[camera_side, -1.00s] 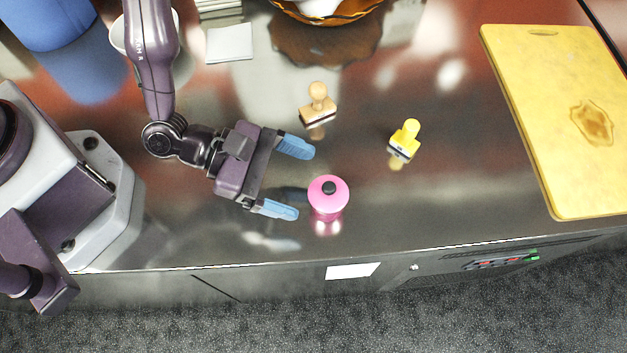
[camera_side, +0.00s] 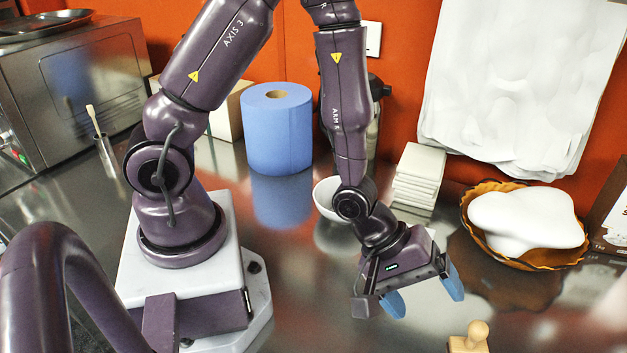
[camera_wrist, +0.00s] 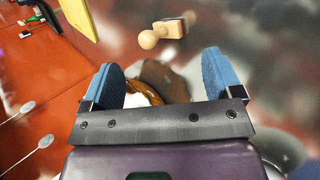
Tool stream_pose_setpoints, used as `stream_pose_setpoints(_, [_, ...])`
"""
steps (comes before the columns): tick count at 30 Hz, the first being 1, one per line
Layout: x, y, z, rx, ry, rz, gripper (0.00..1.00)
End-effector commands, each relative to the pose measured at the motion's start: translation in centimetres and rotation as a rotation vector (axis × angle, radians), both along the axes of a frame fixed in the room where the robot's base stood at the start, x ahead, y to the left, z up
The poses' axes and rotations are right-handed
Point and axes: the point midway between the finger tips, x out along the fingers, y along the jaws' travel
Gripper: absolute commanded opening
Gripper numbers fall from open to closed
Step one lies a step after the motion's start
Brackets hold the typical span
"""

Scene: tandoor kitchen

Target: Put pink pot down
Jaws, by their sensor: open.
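The pink pot is not visible in either current view. My gripper (camera_side: 428,300) is open over the steel counter in the side view, its two blue fingers apart and angled down to the right. In the wrist view my gripper (camera_wrist: 158,68) also shows open, with nothing held between the fingers. A wooden stamp with a round knob (camera_side: 469,338) stands at the bottom edge of the side view, beyond the fingers to the lower right. The stamp also shows ahead of the fingers in the wrist view (camera_wrist: 170,29).
A wavy orange-brown bowl (camera_side: 572,257) with white dough (camera_side: 530,218) stands at right. A white stack (camera_side: 418,178), a small white bowl (camera_side: 327,200) and a blue roll (camera_side: 277,133) stand behind my gripper. A yellow board (camera_wrist: 77,17) shows in the wrist view.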

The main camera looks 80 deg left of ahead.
Motion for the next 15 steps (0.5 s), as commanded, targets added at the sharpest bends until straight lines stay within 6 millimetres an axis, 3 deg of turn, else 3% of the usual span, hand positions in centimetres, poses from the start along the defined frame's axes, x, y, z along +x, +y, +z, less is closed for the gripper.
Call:
stream_pose_setpoints(3, [1.7,4.1,4.3,0.277,-0.124,-0.108,0.85])
stream_pose_setpoints(7, [1.7,8.2,9.2,0.539,-0.186,-0.219,0.85])
stream_pose_setpoints(11, [-0.1,11.7,14.1,0.741,-0.203,-0.330,0.85])
stream_pose_setpoints(15, [-3.6,14.3,18.9,0.880,-0.201,-0.466,0.85])
